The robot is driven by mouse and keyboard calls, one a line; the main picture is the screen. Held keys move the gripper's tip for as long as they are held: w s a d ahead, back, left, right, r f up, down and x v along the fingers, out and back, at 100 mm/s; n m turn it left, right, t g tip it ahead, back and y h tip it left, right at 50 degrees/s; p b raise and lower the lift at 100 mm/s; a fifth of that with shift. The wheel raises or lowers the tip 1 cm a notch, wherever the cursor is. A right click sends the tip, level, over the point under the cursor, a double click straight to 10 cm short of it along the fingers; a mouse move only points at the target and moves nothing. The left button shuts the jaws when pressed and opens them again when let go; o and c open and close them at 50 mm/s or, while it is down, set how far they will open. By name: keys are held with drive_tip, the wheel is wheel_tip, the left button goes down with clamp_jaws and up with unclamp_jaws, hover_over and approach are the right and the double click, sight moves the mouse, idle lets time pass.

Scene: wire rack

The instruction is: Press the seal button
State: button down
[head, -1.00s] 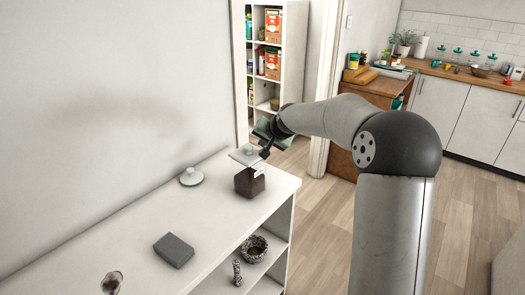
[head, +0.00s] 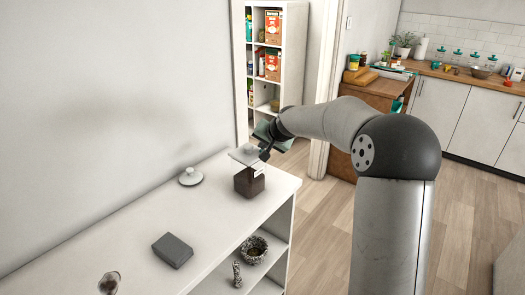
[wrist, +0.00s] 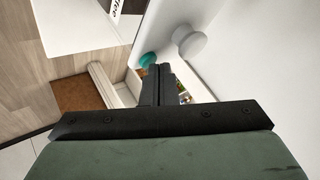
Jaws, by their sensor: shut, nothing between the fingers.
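A square clear jar (head: 249,184) with dark brown contents, a pale label and a flat light lid (head: 240,157) stands at the far end of the white shelf top. A small pale round knob (head: 250,149) shows on the lid. My gripper (head: 265,152) is at the lid's right edge; I cannot tell whether it touches. In the wrist view my closed, empty fingers (wrist: 157,72) point toward a teal round knob (wrist: 148,59) and a pale round knob (wrist: 188,40). I cannot tell which of these is the seal button. Part of a lettered label (wrist: 116,8) shows above.
A white round lid (head: 191,176) and a grey block (head: 173,250) rest on the white shelf top (head: 215,215). A small glass item (head: 109,283) is at the near end. A patterned bowl (head: 254,250) sits on the lower shelf. Shelf top between these is clear.

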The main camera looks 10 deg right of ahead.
drive_tip(key=shift+f, duration=0.15)
drive_tip(key=shift+r, duration=0.75)
drive_tip(key=shift+p, duration=0.3)
wheel_tip(320, 180, up, 6)
drive_tip(key=p, duration=0.3)
idle(0.4)
